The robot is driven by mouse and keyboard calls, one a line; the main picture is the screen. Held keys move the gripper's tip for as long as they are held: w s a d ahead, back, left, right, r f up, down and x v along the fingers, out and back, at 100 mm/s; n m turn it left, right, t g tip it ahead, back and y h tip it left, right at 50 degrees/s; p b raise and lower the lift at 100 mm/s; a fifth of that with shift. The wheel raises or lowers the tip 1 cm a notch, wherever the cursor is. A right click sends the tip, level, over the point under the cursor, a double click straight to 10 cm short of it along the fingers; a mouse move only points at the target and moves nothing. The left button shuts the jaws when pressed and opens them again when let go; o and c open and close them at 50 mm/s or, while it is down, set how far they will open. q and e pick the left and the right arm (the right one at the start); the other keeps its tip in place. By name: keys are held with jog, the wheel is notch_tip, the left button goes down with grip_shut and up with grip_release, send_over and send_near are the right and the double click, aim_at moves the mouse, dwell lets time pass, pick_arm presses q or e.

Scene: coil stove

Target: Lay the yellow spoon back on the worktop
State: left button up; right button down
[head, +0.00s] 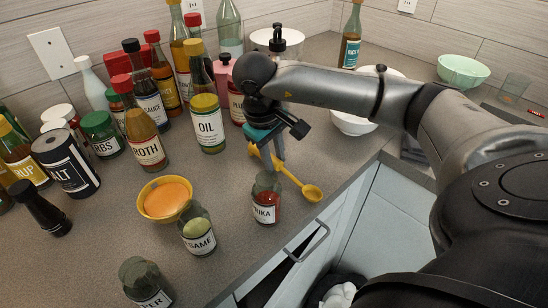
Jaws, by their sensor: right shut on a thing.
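The yellow spoon (290,177) is at the worktop's (230,215) front part, left of the corner edge. One rounded end points toward the front right, behind and right of the paprika jar. My right gripper (277,162) points down over the middle of the spoon and is shut on it. Its fingers hide part of the handle. I cannot tell whether the spoon touches the worktop or is just above it. My left gripper is not in view.
A paprika jar (266,198) stands close in front of the spoon. A yellow bowl (166,198), a sesame jar (197,232) and an oil bottle (207,115) stand to the left. Several bottles crowd the back. The worktop edge is close on the right.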

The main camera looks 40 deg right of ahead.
jog(key=c, duration=1.1)
grip_release()
jog(key=shift+f, duration=0.1)
jog(key=o, duration=0.5)
jog(key=shift+c, duration=0.2)
jog(key=shift+r, duration=0.2)
jog(key=p+v, duration=0.2)
jog(key=v, duration=1)
